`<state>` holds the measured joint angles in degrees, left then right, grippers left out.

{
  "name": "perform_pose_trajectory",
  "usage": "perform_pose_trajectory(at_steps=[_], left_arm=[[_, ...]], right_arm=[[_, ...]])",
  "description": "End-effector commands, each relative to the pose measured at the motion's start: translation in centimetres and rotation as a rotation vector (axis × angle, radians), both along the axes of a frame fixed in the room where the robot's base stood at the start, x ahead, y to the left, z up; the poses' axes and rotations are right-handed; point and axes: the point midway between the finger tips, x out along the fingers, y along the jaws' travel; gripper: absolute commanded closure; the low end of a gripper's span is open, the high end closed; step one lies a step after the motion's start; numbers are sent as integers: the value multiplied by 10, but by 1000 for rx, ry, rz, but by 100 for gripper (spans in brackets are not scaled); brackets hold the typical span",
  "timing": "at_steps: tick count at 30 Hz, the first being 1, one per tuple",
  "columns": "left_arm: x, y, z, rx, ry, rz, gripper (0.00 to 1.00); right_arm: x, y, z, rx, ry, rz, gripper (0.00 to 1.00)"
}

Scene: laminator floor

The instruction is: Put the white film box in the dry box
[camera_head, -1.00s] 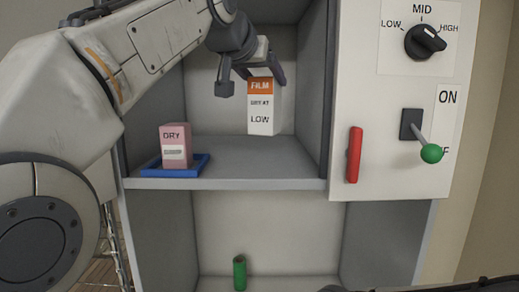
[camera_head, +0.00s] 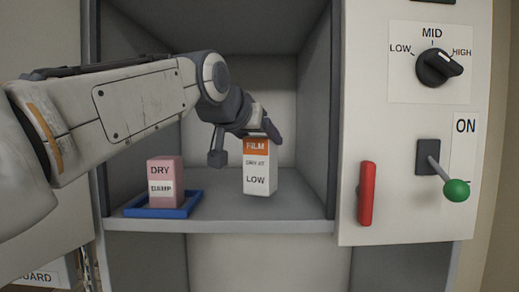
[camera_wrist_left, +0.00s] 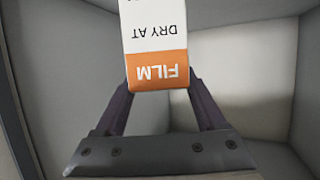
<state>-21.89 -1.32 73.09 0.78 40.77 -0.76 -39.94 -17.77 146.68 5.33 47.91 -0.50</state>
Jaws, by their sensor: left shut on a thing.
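The white film box (camera_head: 259,181), with an orange band reading FILM and the words DRY AT LOW, is inside the open compartment of the grey dry box (camera_head: 288,227). My left gripper (camera_head: 245,146) reaches in from the left and is shut on the top of the film box. The box looks upright, at or just above the shelf; I cannot tell if it touches. In the left wrist view the film box (camera_wrist_left: 155,40) sits between the two fingers, its orange end nearest the palm. My right gripper is not in view.
A pink box (camera_head: 165,170) marked DRY stands in a blue tray (camera_head: 133,210) at the shelf's left. Right of the opening are a red handle (camera_head: 366,193), a green-knobbed lever (camera_head: 456,190) and a dial (camera_head: 438,67) pointing towards HIGH.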

Motion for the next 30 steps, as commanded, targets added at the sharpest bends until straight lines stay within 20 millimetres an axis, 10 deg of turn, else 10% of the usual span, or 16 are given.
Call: perform_pose_trajectory(at_steps=[16, 17, 19, 30], left_arm=[[0, 0, -21, -1, -3, -1, 100], [0, 0, -22, 0, 0, -1, 24], [0, 0, -21, 0, 0, 0, 0], [0, 0, -21, 0, 0, 0, 0]], right_arm=[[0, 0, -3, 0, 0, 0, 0], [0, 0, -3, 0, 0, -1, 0], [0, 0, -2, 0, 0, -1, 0], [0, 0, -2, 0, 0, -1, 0]])
